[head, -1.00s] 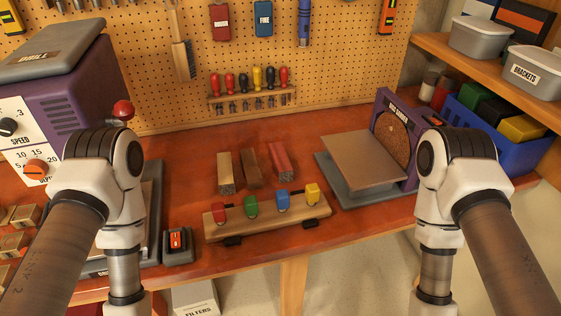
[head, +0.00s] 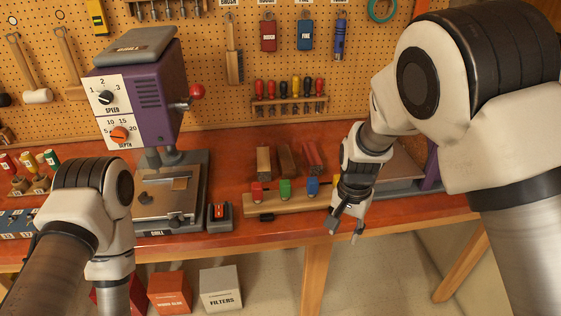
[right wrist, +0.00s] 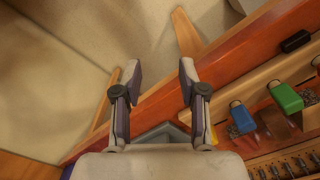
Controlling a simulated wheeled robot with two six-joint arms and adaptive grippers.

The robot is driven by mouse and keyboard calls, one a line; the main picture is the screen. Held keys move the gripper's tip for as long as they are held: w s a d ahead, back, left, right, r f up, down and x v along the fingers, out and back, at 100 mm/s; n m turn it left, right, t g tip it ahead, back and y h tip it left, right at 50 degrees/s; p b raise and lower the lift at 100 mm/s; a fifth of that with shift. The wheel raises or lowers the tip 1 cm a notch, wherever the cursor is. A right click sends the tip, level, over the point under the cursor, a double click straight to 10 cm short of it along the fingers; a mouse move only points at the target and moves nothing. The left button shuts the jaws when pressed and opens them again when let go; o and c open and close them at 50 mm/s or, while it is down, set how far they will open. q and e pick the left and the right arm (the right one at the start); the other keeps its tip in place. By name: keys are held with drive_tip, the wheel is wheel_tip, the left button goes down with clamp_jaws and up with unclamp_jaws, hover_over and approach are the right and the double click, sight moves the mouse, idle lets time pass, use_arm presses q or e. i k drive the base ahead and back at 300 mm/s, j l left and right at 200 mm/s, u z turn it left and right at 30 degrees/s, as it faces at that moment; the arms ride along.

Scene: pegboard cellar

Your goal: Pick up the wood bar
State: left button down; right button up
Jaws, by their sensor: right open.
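My right gripper (head: 345,232) is open and empty, pointing down near the bench's front edge, to the right of and nearer than the bars. Its two spread fingers (right wrist: 160,72) show in the right wrist view, with nothing between them. My left gripper is out of view.
A wooden strip (head: 285,203) with coloured clamps or knobs lies in front of the bars, partly behind my right gripper. A purple drill press (head: 160,105) stands left, a small switch box (head: 219,217) beside it. A sander (head: 405,165) is partly hidden behind my right arm.

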sight(314, 163)
drive_tip(key=i+l+u, duration=0.2)
drive_tip(key=u, duration=0.25)
drive_tip(key=i+l+u, duration=0.15)
drive_tip(key=l+u, duration=0.25)
drive_tip(key=i+l+u, duration=0.1)
drive_tip(key=l+u, duration=0.35)
drive_tip(key=i+l, duration=0.1)
drive_tip(key=l, duration=0.7)
drive_tip(key=i+l, duration=0.1)
drive_tip(key=l, duration=0.7)
